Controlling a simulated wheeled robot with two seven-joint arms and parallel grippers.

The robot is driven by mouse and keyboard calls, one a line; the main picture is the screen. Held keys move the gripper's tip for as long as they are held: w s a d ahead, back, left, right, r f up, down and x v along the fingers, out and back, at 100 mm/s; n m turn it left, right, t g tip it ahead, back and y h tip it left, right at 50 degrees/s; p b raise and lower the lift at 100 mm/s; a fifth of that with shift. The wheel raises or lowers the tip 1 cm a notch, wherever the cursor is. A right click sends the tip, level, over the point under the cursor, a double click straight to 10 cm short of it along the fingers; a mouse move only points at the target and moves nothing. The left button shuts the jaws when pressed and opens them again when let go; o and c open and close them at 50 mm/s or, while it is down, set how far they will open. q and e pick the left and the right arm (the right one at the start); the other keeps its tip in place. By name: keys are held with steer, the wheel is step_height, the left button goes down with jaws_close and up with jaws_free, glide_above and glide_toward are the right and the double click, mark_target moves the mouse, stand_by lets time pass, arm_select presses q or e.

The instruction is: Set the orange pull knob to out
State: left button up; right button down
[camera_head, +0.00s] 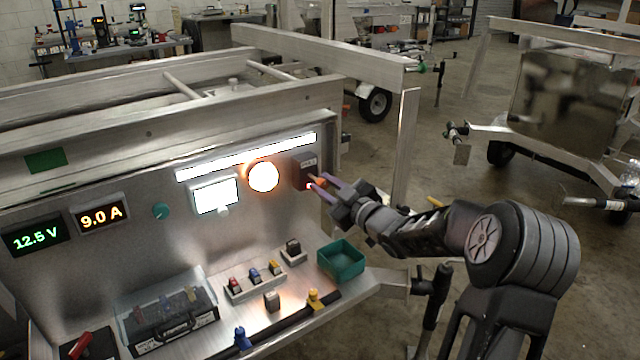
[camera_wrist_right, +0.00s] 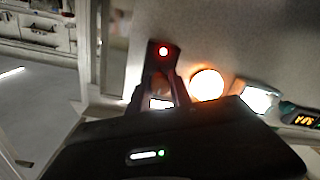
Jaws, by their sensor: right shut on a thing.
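The orange pull knob (camera_head: 319,181) sticks out from a small dark box (camera_head: 304,171) near the right end of the upright metal panel. My right gripper (camera_head: 321,186) comes in from the right, with its fingertips at the knob and shut on it. The fingers partly cover the knob. A small red light glows on the box beside the fingertips. In the right wrist view the dark box (camera_wrist_right: 162,48) with its red light lies just past my right gripper (camera_wrist_right: 161,78), and the knob cannot be made out between the fingers. My left gripper is not in view.
A bright round lamp (camera_head: 263,177) and a lit screen (camera_head: 215,194) are left of the box. Below, the shelf holds a green bin (camera_head: 341,259), coloured switches (camera_head: 254,279) and a battery (camera_head: 172,321).

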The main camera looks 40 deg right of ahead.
steer(key=c, duration=1.2)
jaws_free()
steer(key=shift+s, duration=0.1)
steer(key=s, duration=0.8)
steer(key=shift+f, duration=0.1)
